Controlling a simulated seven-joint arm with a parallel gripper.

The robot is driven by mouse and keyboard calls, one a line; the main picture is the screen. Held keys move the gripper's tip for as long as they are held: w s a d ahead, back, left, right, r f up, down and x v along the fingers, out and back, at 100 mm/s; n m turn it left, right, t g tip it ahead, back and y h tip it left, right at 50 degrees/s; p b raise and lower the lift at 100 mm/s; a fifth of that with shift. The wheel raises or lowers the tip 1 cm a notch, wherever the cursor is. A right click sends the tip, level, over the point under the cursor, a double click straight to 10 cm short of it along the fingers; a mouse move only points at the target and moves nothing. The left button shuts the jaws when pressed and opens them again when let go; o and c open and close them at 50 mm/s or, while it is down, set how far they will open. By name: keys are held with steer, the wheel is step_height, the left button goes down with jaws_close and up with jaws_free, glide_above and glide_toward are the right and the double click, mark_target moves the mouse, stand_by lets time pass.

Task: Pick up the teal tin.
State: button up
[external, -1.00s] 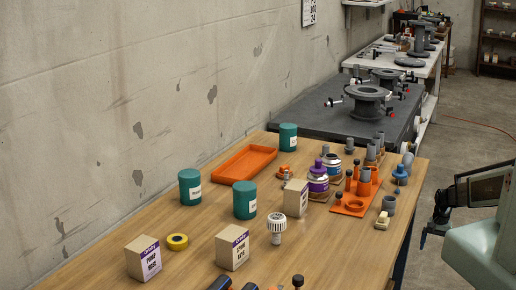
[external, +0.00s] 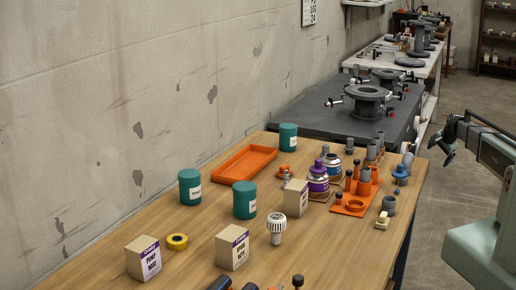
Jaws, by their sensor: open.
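Three teal tins stand upright on the wooden table: one at the far end (external: 288,137), one at the left near the wall (external: 190,187), and one nearer the middle (external: 244,200). They look alike, each with a white label; I cannot tell which one is meant. My gripper (external: 440,143) is at the right, beyond the table's right edge and apart from all the tins. It is open and empty.
An orange tray (external: 245,164) lies between the tins. Beige boxes (external: 232,248), yellow tape (external: 177,241), a white shower-head-like part (external: 276,229) and purple-labelled bottles (external: 318,178) stand around. An orange holder (external: 351,207) with grey fittings is at the right. Bare wood shows at front left.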

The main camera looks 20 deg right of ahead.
steer(key=w+a+r+n+t+y, duration=0.1)
steer(key=w+a+r+n+t, duration=0.3)
steer(key=a+r, duration=1.2)
steer(key=w+a+r+n+t+y, duration=0.1)
steer(key=w+a+r+t, duration=0.35)
steer(key=a+r, duration=1.15)
steer(key=n+g+y, duration=0.4)
steer(key=n+y, duration=0.3)
steer(key=n, duration=0.9)
glide_above(246, 186)
steer(key=w+d, duration=0.4)
steer(key=d, duration=0.7)
step_height(246, 186, down, 12)
steer(key=s+a+f+n, duration=0.1)
steer(key=s+a, duration=0.1)
steer(key=s+a+f+n+g+y, duration=0.1)
steer(key=s+a, duration=0.2)
steer(key=s+a+f+n+y, duration=0.1)
steer(key=s+a, duration=0.1)
steer(key=shift+s+a+f, duration=0.15)
steer(key=shift+a+f, duration=0.1)
steer(key=shift+a, duration=0.05)
steer(key=shift+x, duration=3.7)
steer(key=shift+s, duration=0.1)
